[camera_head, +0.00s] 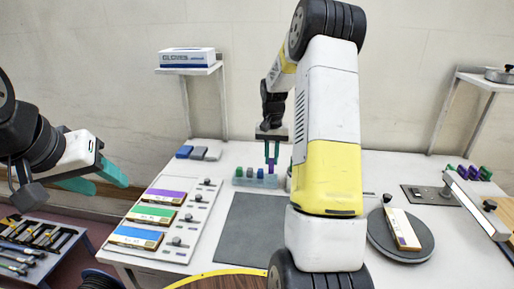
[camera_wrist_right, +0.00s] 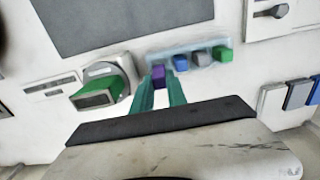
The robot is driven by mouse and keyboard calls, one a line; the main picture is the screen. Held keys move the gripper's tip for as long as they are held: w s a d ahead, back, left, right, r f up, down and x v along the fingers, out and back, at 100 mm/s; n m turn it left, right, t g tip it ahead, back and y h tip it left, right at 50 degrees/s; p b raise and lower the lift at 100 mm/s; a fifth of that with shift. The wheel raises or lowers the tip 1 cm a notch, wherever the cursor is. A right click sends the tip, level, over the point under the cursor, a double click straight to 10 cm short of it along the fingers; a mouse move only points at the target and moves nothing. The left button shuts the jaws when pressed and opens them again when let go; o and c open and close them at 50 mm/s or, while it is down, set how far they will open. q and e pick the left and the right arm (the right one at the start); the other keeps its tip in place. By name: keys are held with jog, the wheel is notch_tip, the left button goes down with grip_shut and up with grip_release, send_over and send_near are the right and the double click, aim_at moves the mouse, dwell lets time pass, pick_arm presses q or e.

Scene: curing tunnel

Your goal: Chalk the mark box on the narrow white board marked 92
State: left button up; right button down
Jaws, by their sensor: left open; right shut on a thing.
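My right gripper (camera_head: 271,160) is shut on a purple chalk block (camera_head: 271,169) at the right end of a pale blue holder (camera_head: 257,182). In the right wrist view the purple block (camera_wrist_right: 158,74) is between the green fingertips (camera_wrist_right: 159,88), at the end of the holder's row; I cannot tell whether it is clear of the holder. My left gripper (camera_head: 98,181) is open and empty at the left, away from the table. A narrow white board (camera_head: 404,229) lies on the round dark turntable (camera_head: 381,245). Three boards with purple, green (camera_head: 153,214) and blue bands lie in the left rack. No number is legible.
A grey mat (camera_head: 250,228) lies bare mid-table. A glove box (camera_head: 187,57) stands on a shelf. A tool tray (camera_head: 38,247) is at lower left. My right arm hides part of the table.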

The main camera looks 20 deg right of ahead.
jog(key=shift+f, duration=0.4)
jog(key=shift+f, duration=0.3)
dwell(0.9)
jog(key=shift+f, duration=0.8)
jog(key=c, duration=1.3)
grip_release()
jog(key=shift+o, duration=0.2)
jog(key=shift+r, duration=3.45)
